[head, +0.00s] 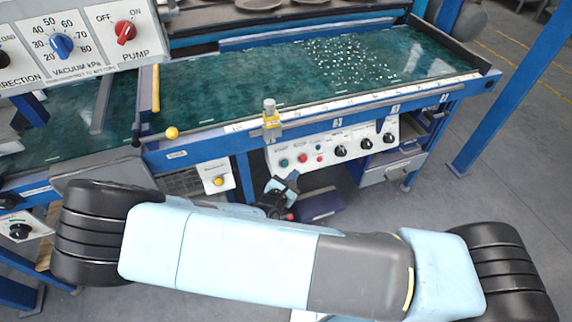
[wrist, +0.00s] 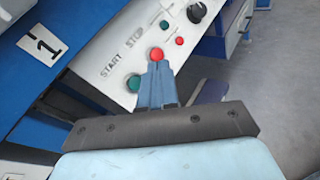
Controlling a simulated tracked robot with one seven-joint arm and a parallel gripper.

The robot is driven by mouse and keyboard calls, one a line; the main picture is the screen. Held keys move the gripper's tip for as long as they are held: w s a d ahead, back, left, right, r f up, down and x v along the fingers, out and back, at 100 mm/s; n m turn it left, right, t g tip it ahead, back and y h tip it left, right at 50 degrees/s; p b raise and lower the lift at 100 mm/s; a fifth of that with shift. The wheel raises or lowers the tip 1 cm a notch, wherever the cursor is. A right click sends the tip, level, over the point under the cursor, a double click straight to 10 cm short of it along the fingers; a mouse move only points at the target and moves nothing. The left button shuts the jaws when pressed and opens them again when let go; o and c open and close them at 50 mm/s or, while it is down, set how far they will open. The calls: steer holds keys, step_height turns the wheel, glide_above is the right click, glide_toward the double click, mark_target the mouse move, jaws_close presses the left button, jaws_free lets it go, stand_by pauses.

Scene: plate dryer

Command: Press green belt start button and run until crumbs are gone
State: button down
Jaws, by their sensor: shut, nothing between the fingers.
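The green start button (wrist: 133,82) sits under the word START on the white control panel (head: 348,146); it also shows in the head view (head: 284,162). The red stop button (wrist: 156,54) is beside it, under STOP. My gripper (wrist: 157,68) is shut and empty. In the wrist view its tips overlap the lower edge of the red button, with the green button just to their left; I cannot tell whether they touch the panel. In the head view my gripper (head: 293,176) is below the panel buttons. White crumbs (head: 350,60) lie scattered on the green belt (head: 260,75).
Smaller green (wrist: 164,24) and red lamps or buttons and black knobs (head: 340,149) are on the same panel. A vacuum and pump panel (head: 75,45) is at upper left. A blue post (head: 515,90) stands at right.

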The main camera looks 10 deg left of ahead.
steer(key=shift+w+a+f, duration=0.6)
steer(key=shift+w+f, duration=0.1)
steer(key=shift+w, duration=0.3)
steer(key=shift+w+a+f, duration=0.65)
steer(key=shift+w, duration=0.4)
steer(key=shift+w+a+f, duration=0.6)
steer(key=shift+w+f, duration=0.1)
steer(key=shift+w, duration=0.3)
steer(key=shift+w+a+f, duration=0.35)
steer(key=shift+w, duration=0.15)
stand_by(1.0)
steer(key=shift+s+d+r, duration=0.4)
steer(key=shift+s+r, duration=0.05)
steer(key=shift+s, duration=0.2)
stand_by(0.4)
steer(key=shift+s+d+r, duration=0.35)
steer(key=shift+s+r, duration=0.05)
steer(key=shift+s, duration=0.2)
steer(key=shift+s+d+r, duration=0.4)
steer(key=shift+s+r, duration=0.05)
steer(key=shift+s, duration=0.2)
steer(key=shift+s+d+r, duration=0.35)
steer(key=shift+s+r, duration=0.05)
steer(key=shift+s, duration=0.2)
